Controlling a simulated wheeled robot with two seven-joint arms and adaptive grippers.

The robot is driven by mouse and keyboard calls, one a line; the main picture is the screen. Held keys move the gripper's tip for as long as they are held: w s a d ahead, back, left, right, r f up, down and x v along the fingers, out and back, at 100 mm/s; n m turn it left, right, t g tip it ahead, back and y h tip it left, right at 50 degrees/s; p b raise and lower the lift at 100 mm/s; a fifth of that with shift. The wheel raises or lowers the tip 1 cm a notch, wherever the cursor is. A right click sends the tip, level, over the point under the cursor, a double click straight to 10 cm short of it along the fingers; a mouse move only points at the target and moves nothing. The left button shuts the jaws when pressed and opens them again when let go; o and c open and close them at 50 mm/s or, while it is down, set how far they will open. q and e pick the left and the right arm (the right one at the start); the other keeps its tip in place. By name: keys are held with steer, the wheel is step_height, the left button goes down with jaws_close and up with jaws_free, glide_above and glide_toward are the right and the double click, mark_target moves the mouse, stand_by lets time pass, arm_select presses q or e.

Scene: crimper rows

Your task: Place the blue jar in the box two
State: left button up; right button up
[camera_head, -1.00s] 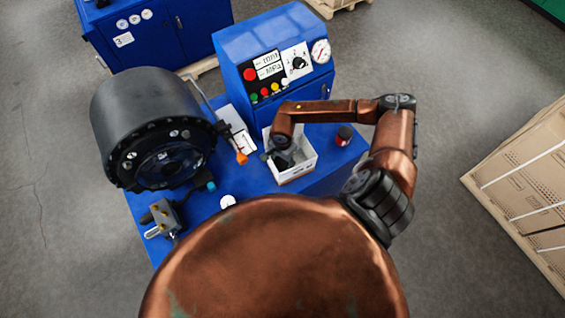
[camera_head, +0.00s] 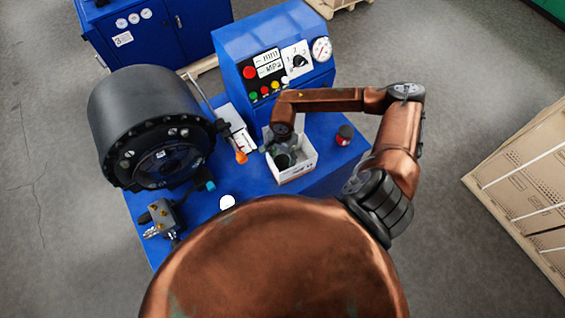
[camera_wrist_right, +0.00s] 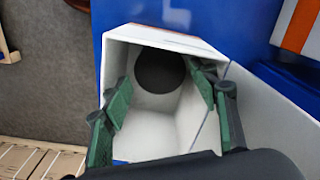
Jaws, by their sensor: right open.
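A white open-topped box (camera_head: 295,172) stands on the blue table in front of the control cabinet. A dark round thing, like a black lid seen from above, is inside it; it shows in the right wrist view (camera_wrist_right: 160,70) at the box's far end. No blue side of a jar shows there, so I cannot tell whether it is the blue jar. My right gripper (camera_wrist_right: 168,100) is open, its green-padded fingers apart over the box opening, with nothing held between them. In the head view the right gripper (camera_head: 285,146) is partly hidden by its arm. My left gripper is not in view.
A small jar with a dark lid and red label (camera_head: 345,134) stands right of the box. A large black crimper head (camera_head: 150,125) fills the table's left. A white round thing (camera_head: 227,201) and a grey metal fitting (camera_head: 163,215) lie near the front. The cabinet (camera_head: 275,60) rises behind.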

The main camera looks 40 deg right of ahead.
step_height(320, 180, up, 6)
steer(key=shift+b, duration=0.8)
steer(key=shift+r, duration=0.55)
